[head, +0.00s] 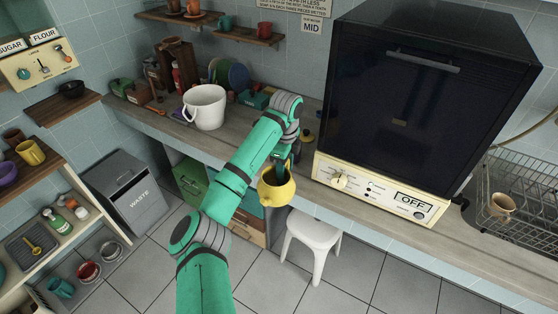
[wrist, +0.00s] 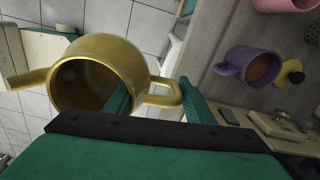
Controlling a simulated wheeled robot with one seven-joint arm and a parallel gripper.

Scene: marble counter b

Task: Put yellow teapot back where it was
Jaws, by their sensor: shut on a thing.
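The yellow teapot (head: 277,190) hangs from my gripper (head: 283,158) in the head view, in the air in front of the counter's front edge. In the wrist view the teapot (wrist: 125,58) is lidless, its dark open mouth towards the camera, its spout to the left and its handle to the right. My gripper (wrist: 155,102) is shut on the teapot at its handle side, with one green finger at the mouth and the other beyond the handle. A small yellow lid-like piece (wrist: 290,73) lies on the counter.
A white pot (head: 205,107) stands on the counter (head: 150,118) at left; an oven-like appliance (head: 420,100) is at right. In the wrist view a purple mug (wrist: 240,63) stands near the lid. A white stool (head: 312,232) and waste bin (head: 140,190) are below.

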